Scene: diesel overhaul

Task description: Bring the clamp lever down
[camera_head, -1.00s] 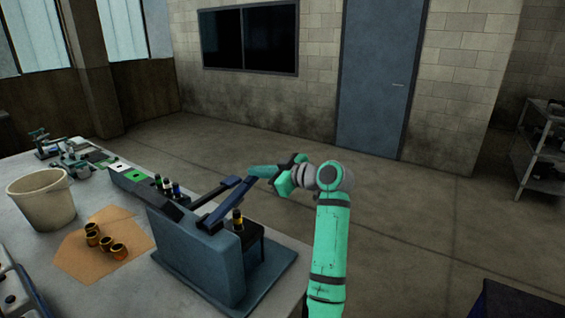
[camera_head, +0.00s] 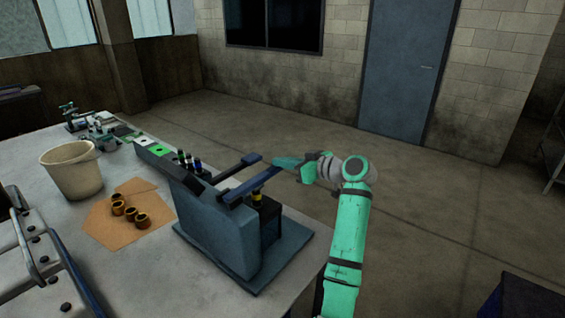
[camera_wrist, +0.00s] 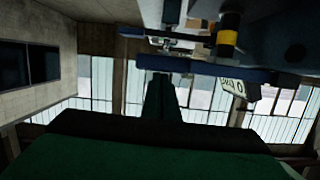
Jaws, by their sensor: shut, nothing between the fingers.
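The blue clamp lever (camera_head: 252,184) slants up from the top of the blue-grey fixture (camera_head: 215,228), its free end toward my gripper. A second blue bar (camera_head: 235,170) lies behind it. My gripper (camera_head: 280,162) is shut and empty, with its tip close to the lever's free end. In the wrist view, the dark green fingers (camera_wrist: 160,100) reach up to a blue bar (camera_wrist: 215,70); I cannot tell whether they touch it. A dark part with a yellow band (camera_head: 257,196) stands in the fixture near the lever; the band also shows in the wrist view (camera_wrist: 228,38).
A beige bucket (camera_head: 72,172) and several brass rings (camera_head: 129,212) on brown paper (camera_head: 108,232) lie left of the fixture. Open floor (camera_head: 300,130) lies beyond the bench.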

